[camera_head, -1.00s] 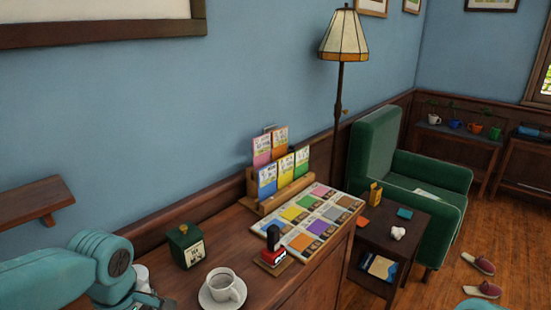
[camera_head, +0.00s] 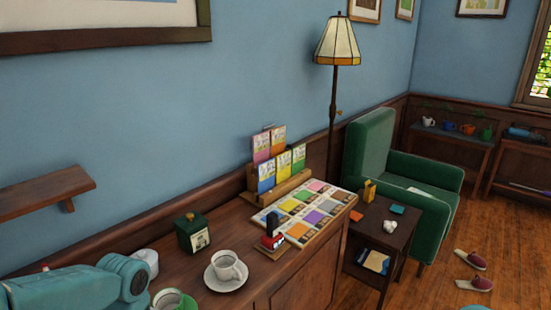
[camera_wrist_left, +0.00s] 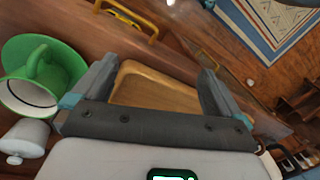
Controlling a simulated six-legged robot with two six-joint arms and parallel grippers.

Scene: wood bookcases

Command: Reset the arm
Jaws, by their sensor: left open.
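My left arm, teal, comes in at the lower left of the head view. Its gripper's fingers are not clear there. In the left wrist view my left gripper (camera_wrist_left: 158,66) is open, with nothing between its fingers. A wooden tray or board (camera_wrist_left: 160,87) shows beyond the gap. A green-rimmed cup (camera_head: 174,300) also shows beside the arm in the head view. My right gripper is not in view.
On the cabinet top stand a white cup on a saucer (camera_head: 227,272), a dark green tin (camera_head: 193,234), a red-and-black stamp (camera_head: 272,236), a tray of colour cards (camera_head: 301,209) and a packet rack (camera_head: 277,182). A small shelf (camera_head: 42,193) juts from the wall. Floor shows at right.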

